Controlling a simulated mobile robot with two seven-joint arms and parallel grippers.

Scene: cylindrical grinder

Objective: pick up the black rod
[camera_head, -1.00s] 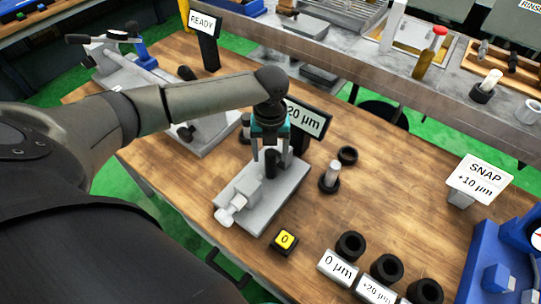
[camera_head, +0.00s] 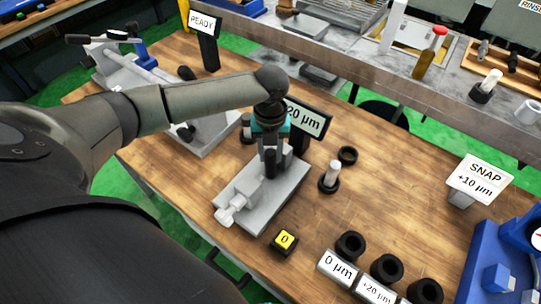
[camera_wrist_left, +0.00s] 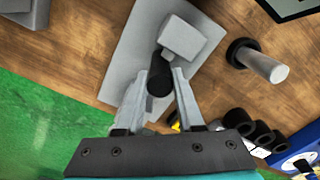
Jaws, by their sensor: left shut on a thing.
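The black rod (camera_wrist_left: 159,82) stands in the grey bench fixture (camera_wrist_left: 130,45), between the two fingers of my left gripper (camera_wrist_left: 165,90) in the left wrist view. In the head view the left gripper (camera_head: 274,160) points down over the grey fixture (camera_head: 250,205), shut on the black rod (camera_head: 269,163). The rod's lower end is close to the fixture; I cannot tell whether it touches. My right gripper is in neither view.
A display reading 20 µm (camera_head: 308,118) stands just behind the gripper. A pale pin in a black base (camera_head: 330,178) and a black ring (camera_head: 348,155) are to the right. A yellow-topped button (camera_head: 284,240) and several black rings are in front.

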